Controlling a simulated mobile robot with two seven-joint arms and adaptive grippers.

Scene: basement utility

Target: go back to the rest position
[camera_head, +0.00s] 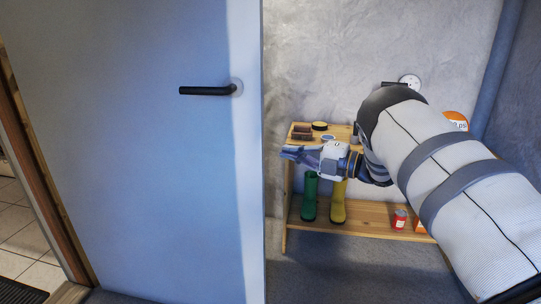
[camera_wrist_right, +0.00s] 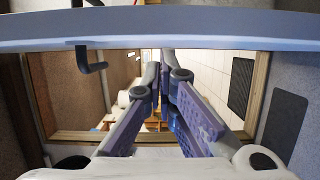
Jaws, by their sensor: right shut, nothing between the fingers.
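My right gripper (camera_head: 288,153) reaches in from the right in the head view, beside the free edge of the pale blue door (camera_head: 130,130). Its fingers point left towards the door and are shut with nothing between them. In the right wrist view the purple fingers of the same gripper (camera_wrist_right: 163,92) come together in the middle of the picture. The door's black handle (camera_head: 208,91) is up and to the left of the fingers, apart from them. My left gripper is in neither view.
A doorway opens at the far left onto a tiled floor (camera_head: 25,240). A blue pipe (camera_head: 495,70) runs up the wall at the right.

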